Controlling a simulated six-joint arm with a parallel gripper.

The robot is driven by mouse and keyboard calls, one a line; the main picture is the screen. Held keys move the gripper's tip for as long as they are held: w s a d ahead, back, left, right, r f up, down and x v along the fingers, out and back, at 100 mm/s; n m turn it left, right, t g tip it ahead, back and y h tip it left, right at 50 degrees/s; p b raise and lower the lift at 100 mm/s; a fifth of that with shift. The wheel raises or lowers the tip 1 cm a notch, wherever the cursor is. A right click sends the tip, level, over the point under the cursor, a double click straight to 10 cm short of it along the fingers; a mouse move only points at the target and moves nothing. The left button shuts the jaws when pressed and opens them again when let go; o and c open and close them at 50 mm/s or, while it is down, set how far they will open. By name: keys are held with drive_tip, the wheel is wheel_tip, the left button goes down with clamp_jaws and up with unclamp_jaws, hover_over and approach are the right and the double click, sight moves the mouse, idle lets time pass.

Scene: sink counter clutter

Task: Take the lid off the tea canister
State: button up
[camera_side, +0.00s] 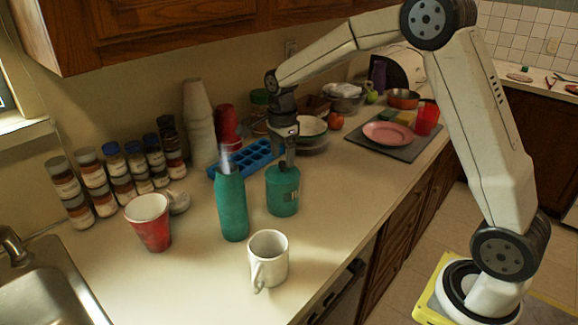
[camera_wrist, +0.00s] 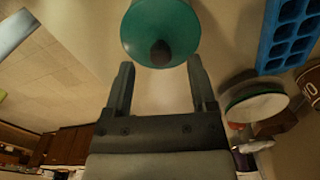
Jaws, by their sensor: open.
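The green tea canister (camera_side: 283,196) stands upright on the counter in the side view, with its lid on top. In the wrist view the round green lid (camera_wrist: 148,22) shows at the top edge, with a dark knob (camera_wrist: 160,52) on it. My gripper (camera_side: 284,164) points down just above the canister. In the wrist view my gripper (camera_wrist: 161,64) is open and empty, with the knob lined up with the gap between the fingertips. I cannot tell whether the fingertips reach down beside the knob.
A teal bottle (camera_side: 231,205) stands close left of the canister, and a white mug (camera_side: 268,262) stands in front. A blue ice tray (camera_side: 240,158) lies behind. A red cup (camera_side: 150,232) is farther left. The counter right of the canister is clear.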

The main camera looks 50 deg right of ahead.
sight(282, 170)
drive_tip(key=shift+f, duration=1.45)
clamp_jaws()
